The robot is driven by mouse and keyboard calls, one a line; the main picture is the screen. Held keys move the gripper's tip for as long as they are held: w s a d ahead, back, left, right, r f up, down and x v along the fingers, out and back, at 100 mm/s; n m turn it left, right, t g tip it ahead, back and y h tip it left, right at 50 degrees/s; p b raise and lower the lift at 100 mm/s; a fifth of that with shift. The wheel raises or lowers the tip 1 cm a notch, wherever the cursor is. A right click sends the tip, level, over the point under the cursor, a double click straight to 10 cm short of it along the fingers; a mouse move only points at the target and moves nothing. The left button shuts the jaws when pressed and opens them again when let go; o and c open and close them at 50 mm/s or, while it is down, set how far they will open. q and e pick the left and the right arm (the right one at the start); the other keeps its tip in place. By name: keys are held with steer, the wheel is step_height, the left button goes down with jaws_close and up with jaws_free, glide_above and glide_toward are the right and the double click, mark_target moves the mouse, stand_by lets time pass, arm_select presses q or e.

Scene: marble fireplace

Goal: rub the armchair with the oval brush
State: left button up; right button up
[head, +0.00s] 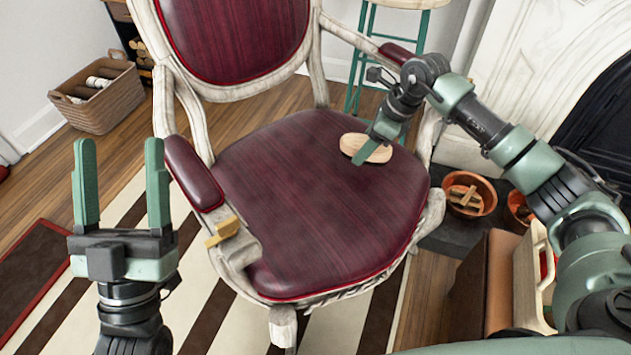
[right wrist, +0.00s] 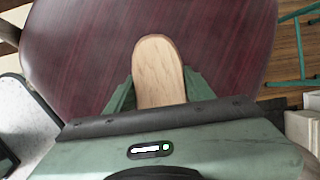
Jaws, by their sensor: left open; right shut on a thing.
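The armchair (head: 310,220) has a dark red seat and back in a whitish carved frame, and it faces me. The oval brush (head: 351,141) has a pale wooden back and is at the right rear part of the seat. My right gripper (head: 371,150) is shut on the oval brush. In the right wrist view the brush (right wrist: 158,70) sticks out between the fingers over the red seat. Its underside is hidden, so I cannot tell whether it touches the seat. My left gripper (head: 122,190) is open and empty, upright to the left of the chair.
A yellowish object (head: 222,231) is at the chair's left arm support. A wicker basket (head: 100,97) stands on the floor at the back left. Orange bowls (head: 470,192) with wood pieces and a cream crate (head: 527,280) are at the right. A green-legged stool (head: 405,5) stands behind the chair.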

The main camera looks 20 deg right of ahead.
arm_select(q)
steer(key=shift+w+f+g+y+p, duration=0.3)
steer(key=shift+w+f+g, duration=0.45)
steer(key=shift+f, duration=0.25)
steer(key=shift+w+f+g+y+p, duration=0.2)
steer(key=shift+w+f+g+y, duration=0.1)
steer(key=shift+w+f+g, duration=0.5)
steer(key=shift+f, duration=0.15)
